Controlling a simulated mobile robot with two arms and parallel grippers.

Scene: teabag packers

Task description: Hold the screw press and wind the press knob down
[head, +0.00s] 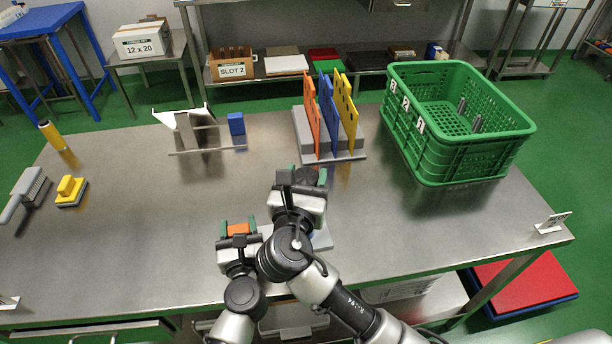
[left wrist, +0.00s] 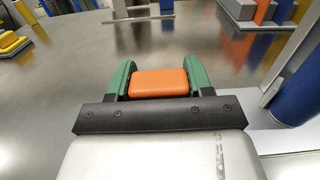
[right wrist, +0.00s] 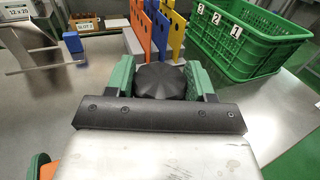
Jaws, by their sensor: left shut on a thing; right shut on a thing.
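My left gripper (head: 238,229) is shut on an orange block-like part (head: 238,230) near the table's front. In the left wrist view the orange part (left wrist: 160,83) sits between the green fingers. My right gripper (head: 298,175) is shut on the dark press knob (right wrist: 160,80), which fills the space between the green fingers in the right wrist view. The screw press is mostly hidden under my right arm in the head view. Its grey base (head: 322,238) shows in part, and a blue upright (left wrist: 298,92) stands at the right in the left wrist view.
A grey rack with orange, blue and yellow panels (head: 326,112) stands behind the press. A green crate (head: 460,165) is at the right. A metal stand (head: 205,139) and blue block (head: 236,124) are behind left. Brushes (head: 71,190) lie at far left. The left middle table is clear.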

